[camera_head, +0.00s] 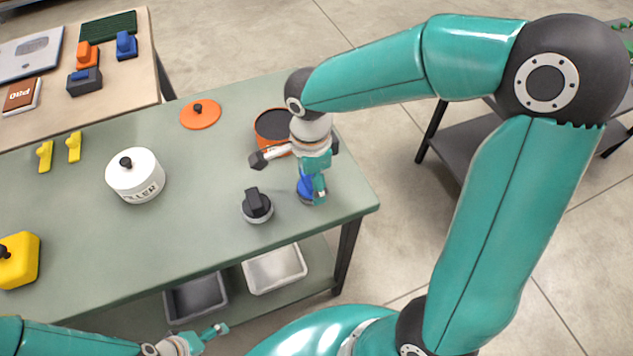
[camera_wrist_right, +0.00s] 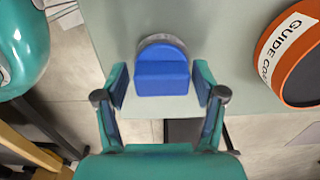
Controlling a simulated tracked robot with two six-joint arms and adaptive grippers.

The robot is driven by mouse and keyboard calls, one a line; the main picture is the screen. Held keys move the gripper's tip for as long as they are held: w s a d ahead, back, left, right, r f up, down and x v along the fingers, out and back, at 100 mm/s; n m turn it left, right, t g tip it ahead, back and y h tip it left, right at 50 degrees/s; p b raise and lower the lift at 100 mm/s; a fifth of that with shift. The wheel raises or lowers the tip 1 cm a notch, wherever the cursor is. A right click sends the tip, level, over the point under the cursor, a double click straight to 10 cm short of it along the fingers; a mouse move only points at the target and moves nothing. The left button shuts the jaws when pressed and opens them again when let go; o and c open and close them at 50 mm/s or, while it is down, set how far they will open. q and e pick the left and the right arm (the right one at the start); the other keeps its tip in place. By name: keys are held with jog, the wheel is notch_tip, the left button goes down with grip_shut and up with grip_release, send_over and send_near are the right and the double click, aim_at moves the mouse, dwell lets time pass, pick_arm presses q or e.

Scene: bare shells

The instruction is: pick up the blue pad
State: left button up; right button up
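The blue pad (camera_wrist_right: 162,75) has a blue grip on a round grey base. It stands on the green table near its right edge, and in the head view the blue pad (camera_head: 305,187) is partly hidden by my right gripper (camera_head: 318,190). In the right wrist view my right gripper (camera_wrist_right: 162,88) is open, with one finger on each side of the blue grip and a visible gap on both sides. My left gripper (camera_head: 213,333) is low at the bottom of the head view, away from the pad; its opening is unclear.
A black-gripped pad (camera_head: 257,206) stands left of the blue pad. An orange pot (camera_head: 272,130) is just behind my right gripper. A white lidded pot (camera_head: 136,176), an orange lid (camera_head: 200,114) and yellow pieces (camera_head: 74,147) are farther left. Trays (camera_head: 274,268) sit on the lower shelf.

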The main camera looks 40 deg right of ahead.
jog(key=c, duration=0.9)
jog(key=shift+o, duration=0.2)
jog(key=shift+r, duration=0.15)
